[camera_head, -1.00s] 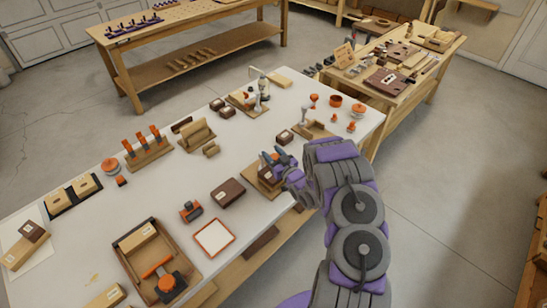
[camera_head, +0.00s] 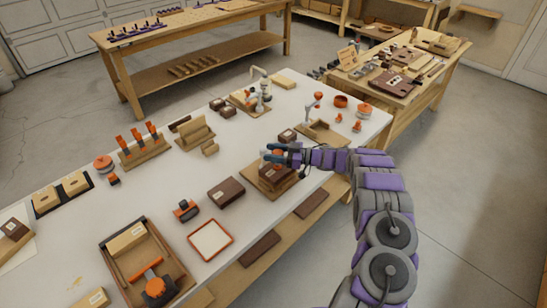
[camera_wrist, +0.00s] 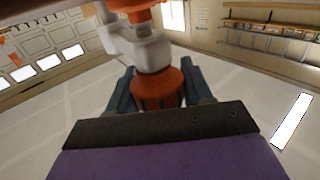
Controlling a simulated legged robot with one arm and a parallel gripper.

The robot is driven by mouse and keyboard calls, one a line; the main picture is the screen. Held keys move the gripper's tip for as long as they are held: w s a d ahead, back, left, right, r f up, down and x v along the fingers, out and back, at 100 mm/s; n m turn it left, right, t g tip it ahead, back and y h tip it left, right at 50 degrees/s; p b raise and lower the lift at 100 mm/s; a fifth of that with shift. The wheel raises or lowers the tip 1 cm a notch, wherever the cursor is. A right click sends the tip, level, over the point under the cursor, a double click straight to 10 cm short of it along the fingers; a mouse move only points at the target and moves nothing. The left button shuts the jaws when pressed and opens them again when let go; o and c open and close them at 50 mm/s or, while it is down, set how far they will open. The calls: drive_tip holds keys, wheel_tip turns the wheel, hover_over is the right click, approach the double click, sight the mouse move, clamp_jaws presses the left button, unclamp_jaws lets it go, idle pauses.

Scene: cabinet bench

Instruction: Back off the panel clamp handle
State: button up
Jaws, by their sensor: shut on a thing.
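The panel clamp shows in the wrist view as a pale grey body (camera_wrist: 140,45) with an orange ribbed handle (camera_wrist: 160,87) below it and another orange part above. My gripper (camera_wrist: 160,92) has its dark fingers on both sides of the handle and is shut on it. In the head view my gripper (camera_head: 276,154) reaches in from the right, over a wooden fixture (camera_head: 266,187) holding a dark brown block (camera_head: 276,175). Only a little orange shows between the fingers there. My fingers hide most of the clamp.
A brown box (camera_head: 226,192) stands left of the fixture, and a small dark block (camera_head: 287,136) lies just behind my gripper. A clamp on a wooden base (camera_head: 318,133) stands behind right. An orange-rimmed tray (camera_head: 211,240) lies in front left. The table's right edge runs under my arm.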

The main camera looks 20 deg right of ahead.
drive_tip(key=shift+s+a+n+g+y+b, duration=0.1)
drive_tip(key=shift+n+g+y+b, duration=0.4)
drive_tip(key=shift+n+g, duration=0.45)
drive_tip(key=shift+s+a+n+g+y+b, duration=0.1)
drive_tip(key=shift+n+g+y+b, duration=0.5)
drive_tip(key=shift+g, duration=0.55)
drive_tip(key=shift+n+g, duration=0.25)
drive_tip(key=shift+g, duration=0.05)
drive_tip(key=shift+r+n+g, duration=0.2)
drive_tip(key=shift+n+g, duration=0.2)
drive_tip(key=shift+g, duration=0.2)
drive_tip(key=o, duration=1)
drive_tip(key=shift+a, duration=0.1)
drive_tip(key=shift+f, duration=0.1)
